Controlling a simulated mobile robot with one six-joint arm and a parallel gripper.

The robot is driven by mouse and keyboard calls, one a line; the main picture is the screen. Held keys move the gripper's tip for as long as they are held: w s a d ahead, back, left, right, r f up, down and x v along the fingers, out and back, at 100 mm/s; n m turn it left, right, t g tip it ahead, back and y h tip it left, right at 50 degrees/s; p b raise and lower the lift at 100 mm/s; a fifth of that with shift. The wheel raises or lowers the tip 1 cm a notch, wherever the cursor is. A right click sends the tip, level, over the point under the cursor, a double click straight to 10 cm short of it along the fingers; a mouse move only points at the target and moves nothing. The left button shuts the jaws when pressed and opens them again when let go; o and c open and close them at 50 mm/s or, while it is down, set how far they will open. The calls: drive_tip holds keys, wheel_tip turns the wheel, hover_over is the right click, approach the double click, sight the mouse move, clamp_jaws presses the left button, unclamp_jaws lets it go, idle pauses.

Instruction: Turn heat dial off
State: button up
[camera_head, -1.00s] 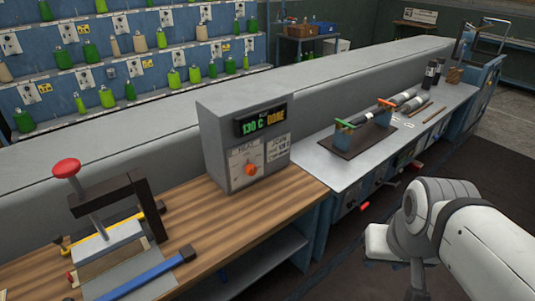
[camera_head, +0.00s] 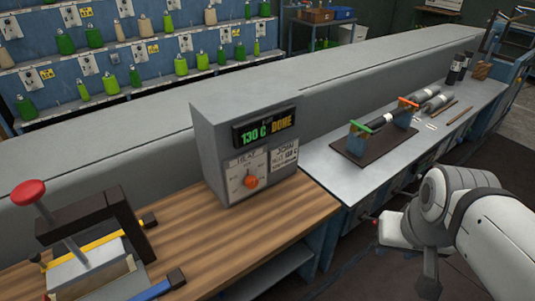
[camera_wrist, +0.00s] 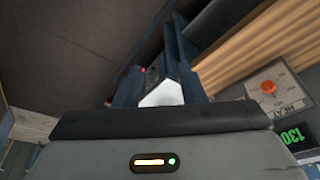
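The grey control box (camera_head: 245,150) stands on the wooden bench top. Its lit display (camera_head: 264,132) reads "130 C DONE". Below the display, the orange heat dial (camera_head: 250,182) sits on a white HEAT plate, with its pointer roughly upward. The dial also shows at the right of the wrist view (camera_wrist: 268,87), tilted. My gripper's body (camera_wrist: 160,122) fills the bottom of the wrist view, apart from the dial. My arm is at the right in the head view, away from the box.
A press with a red knob (camera_head: 28,193) stands left of the box. A grey counter (camera_head: 330,178) to the right carries a dark stand (camera_head: 374,145) with rods and cylinders. Bench space (camera_head: 185,235) in front of the box is clear.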

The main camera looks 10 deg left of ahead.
drive_tip(key=shift+s+r, duration=0.1)
drive_tip(key=shift+s, duration=0.15)
drive_tip(key=shift+o, duration=0.8)
drive_tip(key=shift+w+d+f, duration=0.1)
drive_tip(key=shift+f, duration=0.15)
drive_tip(key=o, duration=0.4)
drive_tip(key=w+f+t+b, duration=0.1)
drive_tip(key=w+f+b, duration=0.1)
drive_tip(key=w, duration=0.1)
drive_tip(key=w+a+f+t+b, duration=0.1)
drive_tip(key=w+f+b, duration=0.1)
drive_tip(key=w, duration=0.2)
drive_tip(key=w+a+f+n+t+b, duration=0.1)
drive_tip(key=w+f+b, duration=0.1)
drive_tip(key=w, duration=0.2)
drive_tip(key=shift+w+f+t+b, duration=0.25)
drive_tip(key=shift+t+b, duration=0.05)
drive_tip(key=n+t+y+b, duration=0.5)
drive_tip(key=n+y+b, duration=0.3)
drive_tip(key=y+b, duration=0.6)
approach(254, 184)
drive_tip(key=x, duration=1)
drive_tip(key=shift+w+a, duration=0.15)
drive_tip(key=shift+c, duration=0.3)
drive_tip(key=c, duration=0.9)
